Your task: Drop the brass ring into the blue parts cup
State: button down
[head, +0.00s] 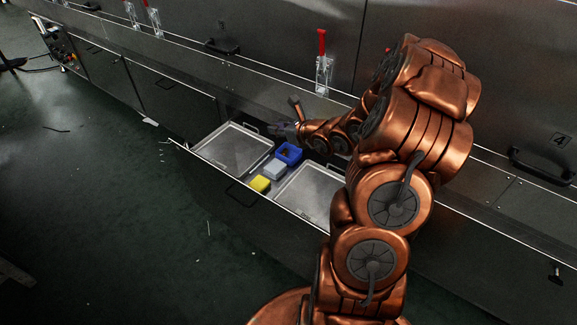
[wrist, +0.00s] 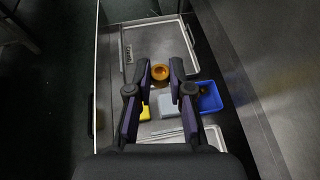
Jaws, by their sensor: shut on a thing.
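The brass ring (wrist: 161,72) is between the fingertips of my gripper (wrist: 160,66) in the wrist view. The jaws are shut on it. The blue parts cup (wrist: 210,98) is to the right of and below the ring in that view, apart from it. A small brownish patch shows inside the cup; I cannot tell what it is. In the head view the cup (head: 290,154) sits in the open drawer between two metal trays. My gripper (head: 283,130) is above and behind the cup there, and the ring cannot be made out.
A grey-blue block (head: 275,169) and a yellow block (head: 260,183) stand beside the cup. The left tray (head: 231,152) and right tray (head: 309,195) look empty. The drawer front (head: 250,200) and the dryer wall (head: 270,40) border the space.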

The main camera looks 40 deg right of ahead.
jog(key=m+h+b, duration=0.1)
jog(key=b, duration=0.9)
send_near(285, 150)
jog(key=w, duration=0.1)
jog(key=w+r+b, duration=0.1)
jog(key=w, duration=0.2)
jog(key=shift+w+a+r, duration=0.2)
jog(key=shift+w+r, duration=0.15)
jog(key=shift+w+f+b, duration=0.15)
jog(key=shift+f+b, duration=0.15)
jog(key=shift+f, duration=0.25)
jog(key=shift+w+f+b, duration=0.15)
jog(key=shift+f+b, duration=0.15)
jog(key=shift+f, duration=0.85)
jog(key=shift+f, duration=0.1)
jog(key=shift+f+b, duration=0.3)
jog(key=shift+b, duration=0.25)
jog(key=shift+f, duration=0.15)
